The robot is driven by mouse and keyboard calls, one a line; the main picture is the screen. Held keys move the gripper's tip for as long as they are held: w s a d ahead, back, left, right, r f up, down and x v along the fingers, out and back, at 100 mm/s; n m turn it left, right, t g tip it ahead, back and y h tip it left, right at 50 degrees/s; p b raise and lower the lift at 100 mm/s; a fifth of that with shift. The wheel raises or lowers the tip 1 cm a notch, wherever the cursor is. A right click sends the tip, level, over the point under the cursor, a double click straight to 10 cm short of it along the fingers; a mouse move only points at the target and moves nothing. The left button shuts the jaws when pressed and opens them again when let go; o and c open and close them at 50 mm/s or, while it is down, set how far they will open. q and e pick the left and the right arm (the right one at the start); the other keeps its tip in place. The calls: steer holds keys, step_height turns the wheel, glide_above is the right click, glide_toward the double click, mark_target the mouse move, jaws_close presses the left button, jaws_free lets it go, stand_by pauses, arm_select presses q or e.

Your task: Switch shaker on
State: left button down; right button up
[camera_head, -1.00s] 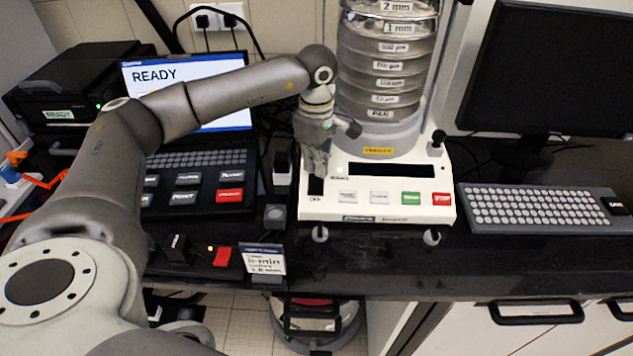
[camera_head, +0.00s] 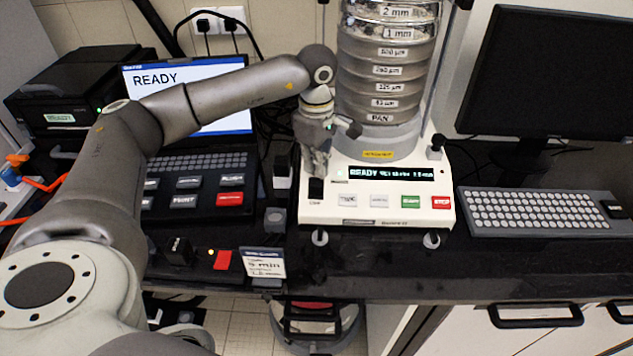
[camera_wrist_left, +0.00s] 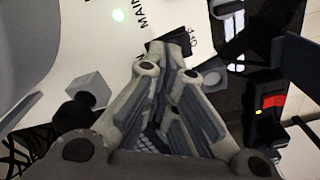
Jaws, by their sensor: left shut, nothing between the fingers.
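The sieve shaker (camera_head: 385,204) stands on the dark bench with its stack of labelled sieves (camera_head: 388,62) upright on top. Its display (camera_head: 391,173) is lit and reads READY with more small text. The black mains switch (camera_head: 316,188) is at the left of the front panel; it also shows in the left wrist view (camera_wrist_left: 158,47), partly behind the fingertips. A green light shows near the MAIN label in the left wrist view. My left gripper (camera_head: 317,172) is shut and empty, pointing down at the switch; in the left wrist view its fingertips (camera_wrist_left: 170,62) are right by it. Contact is unclear.
A laptop-like console (camera_head: 187,73) reading READY stands at the left, with a printer (camera_head: 75,95) behind. A keyboard (camera_head: 540,208) and dark monitor (camera_head: 555,70) are at the right. A small sign (camera_head: 264,263) and red switch (camera_head: 222,260) sit at the front edge.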

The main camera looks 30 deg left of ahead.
mark_target(316, 181)
arm_select(q)
step_height(316, 181, up, 5)
steer(key=p, duration=0.2)
steer(key=shift+r+p, duration=0.15)
steer(key=shift+p, duration=0.25)
stand_by(0.4)
